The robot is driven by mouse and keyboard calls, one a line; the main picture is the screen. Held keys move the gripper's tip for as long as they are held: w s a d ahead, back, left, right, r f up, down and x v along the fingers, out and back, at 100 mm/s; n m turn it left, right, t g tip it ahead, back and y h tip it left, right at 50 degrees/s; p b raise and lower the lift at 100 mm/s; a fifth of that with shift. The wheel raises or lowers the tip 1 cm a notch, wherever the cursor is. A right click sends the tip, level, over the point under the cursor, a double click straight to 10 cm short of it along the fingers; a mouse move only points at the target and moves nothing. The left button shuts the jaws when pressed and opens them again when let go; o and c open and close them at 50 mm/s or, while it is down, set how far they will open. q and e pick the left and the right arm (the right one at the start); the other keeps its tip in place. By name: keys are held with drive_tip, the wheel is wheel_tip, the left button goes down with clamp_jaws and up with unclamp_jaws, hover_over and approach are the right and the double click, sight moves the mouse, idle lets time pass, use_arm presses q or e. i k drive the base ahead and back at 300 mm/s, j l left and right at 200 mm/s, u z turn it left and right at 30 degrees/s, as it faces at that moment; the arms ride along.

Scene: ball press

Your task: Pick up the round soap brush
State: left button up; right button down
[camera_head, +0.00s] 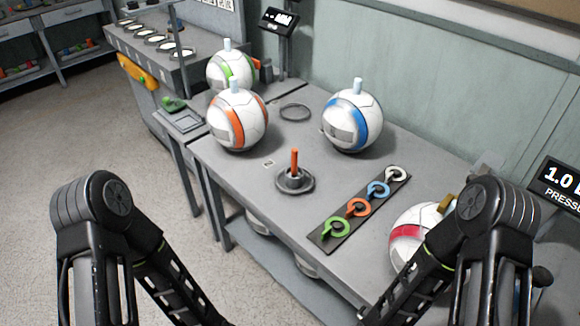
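An upright orange stick (295,160) stands in a round grey dish-like base (294,181) on the grey table (250,185), near its front edge. It may be the handle of the round soap brush, but I cannot make out bristles. Nothing else in view looks clearly like a brush. Both my arms show at the lower left and lower right, with their forearms running down out of the picture. Both grippers are below the bottom edge and out of sight.
Balls with orange (238,122), blue (352,120), green (231,72) and red (408,232) bands stand around. A dark strip (365,208) holds several coloured ring-shaped pieces. A flat ring (295,112) lies at the back. Clear table surrounds the orange stick.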

sight(294, 151)
drive_tip(key=j+z, duration=0.1)
drive_tip(key=z, duration=1.35)
drive_tip(key=j+z, duration=0.35)
drive_tip(key=k+j+z, duration=0.1)
drive_tip(key=j+z, duration=0.25)
drive_tip(key=k+j+z, duration=0.15)
drive_tip(key=j+z, duration=0.2)
drive_tip(key=k+j+z, duration=0.15)
drive_tip(key=j+z, duration=0.2)
drive_tip(key=k+j+z, duration=0.2)
drive_tip(key=z, duration=0.15)
drive_tip(key=k+j+z, duration=0.15)
drive_tip(key=k+j, duration=0.85)
drive_tip(key=k, duration=0.15)
